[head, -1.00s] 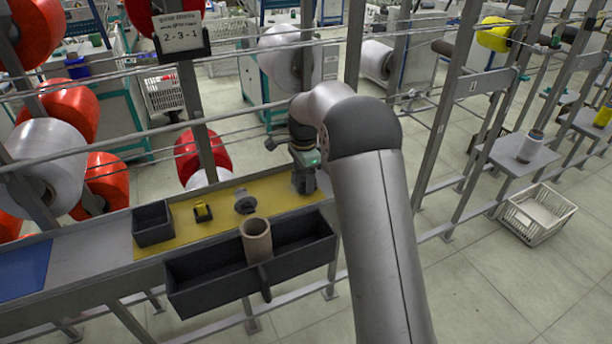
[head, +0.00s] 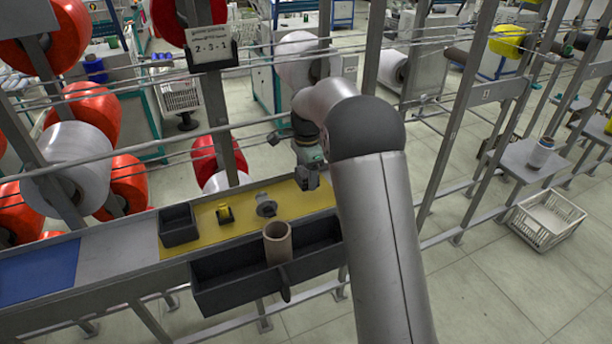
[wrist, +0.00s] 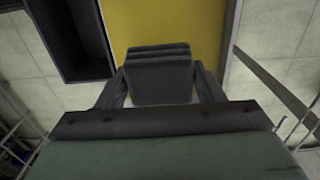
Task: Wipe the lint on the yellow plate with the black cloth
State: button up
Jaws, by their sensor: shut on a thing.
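The yellow plate (head: 240,228) lies along the bench top; it also fills the top middle of the wrist view (wrist: 207,25). My gripper (head: 308,184) is over the plate's right part. In the wrist view, my gripper (wrist: 160,88) is shut on the black cloth (wrist: 160,75), a dark folded pad between its fingers. I cannot tell whether the cloth touches the plate. A small grey patch (head: 266,207), possibly the lint, lies on the plate left of my gripper. A pale patch shows just beneath the cloth in the wrist view, mostly hidden.
A small dark box (head: 178,227) and a yellow-and-black item (head: 224,214) stand on the plate's left part. A dark trough (head: 235,288) runs along the front edge with a brown tube (head: 278,243) upright at it. Rails and cables cross behind the bench.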

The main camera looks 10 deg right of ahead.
jog(key=shift+r+p, duration=1)
jog(key=shift+r, duration=0.75)
